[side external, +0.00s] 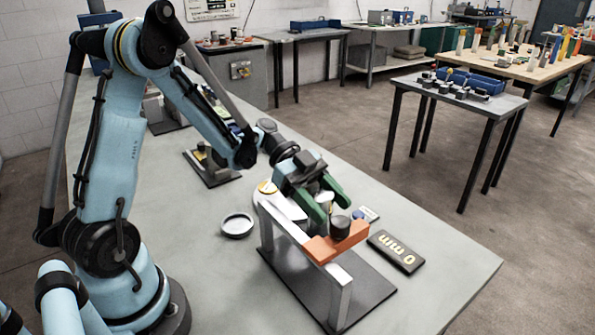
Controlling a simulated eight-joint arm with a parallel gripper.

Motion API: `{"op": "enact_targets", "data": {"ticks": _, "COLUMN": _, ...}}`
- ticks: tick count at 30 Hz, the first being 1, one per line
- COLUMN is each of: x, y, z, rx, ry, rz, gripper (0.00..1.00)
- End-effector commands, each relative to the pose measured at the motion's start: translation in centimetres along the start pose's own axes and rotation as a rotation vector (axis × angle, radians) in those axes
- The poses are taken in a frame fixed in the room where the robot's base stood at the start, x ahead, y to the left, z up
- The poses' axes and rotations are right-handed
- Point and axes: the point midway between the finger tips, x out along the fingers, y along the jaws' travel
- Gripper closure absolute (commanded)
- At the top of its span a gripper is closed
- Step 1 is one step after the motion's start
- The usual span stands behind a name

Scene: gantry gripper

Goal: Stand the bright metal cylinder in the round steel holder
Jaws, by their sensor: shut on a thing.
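My gripper (329,204), with green fingers, is low over the table behind the orange crossbar of a metal frame. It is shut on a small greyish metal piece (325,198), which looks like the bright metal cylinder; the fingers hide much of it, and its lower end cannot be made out. The round steel holder (238,225) is a shallow ring-shaped dish on the table, left of the frame and apart from my gripper. It looks empty.
The metal frame (340,292) with its orange crossbar (337,243) stands on a dark plate at the front. A dark cylinder (340,227) is at the crossbar. A black sign (395,252) lies to the right. The table's right front is clear.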

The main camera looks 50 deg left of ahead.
Motion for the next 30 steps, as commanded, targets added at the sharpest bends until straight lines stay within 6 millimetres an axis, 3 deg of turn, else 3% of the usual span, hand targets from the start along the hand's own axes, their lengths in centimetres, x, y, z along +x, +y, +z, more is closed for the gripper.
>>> {"op": "enact_targets", "data": {"ticks": 12, "x": 1.4, "y": 0.0, "z": 3.3, "rx": 0.000, "ry": 0.002, "rz": 0.000, "gripper": 0.97}}
{"op": "enact_targets", "data": {"ticks": 26, "x": 1.6, "y": 0.0, "z": 3.8, "rx": 0.000, "ry": 0.002, "rz": 0.000, "gripper": 0.97}}
{"op": "enact_targets", "data": {"ticks": 27, "x": 1.6, "y": 0.0, "z": 3.8, "rx": 0.000, "ry": 0.000, "rz": 0.000, "gripper": 0.38}}
{"op": "enact_targets", "data": {"ticks": 30, "x": 1.6, "y": 0.0, "z": 3.8, "rx": 0.000, "ry": 0.000, "rz": 0.000, "gripper": 0.23}}
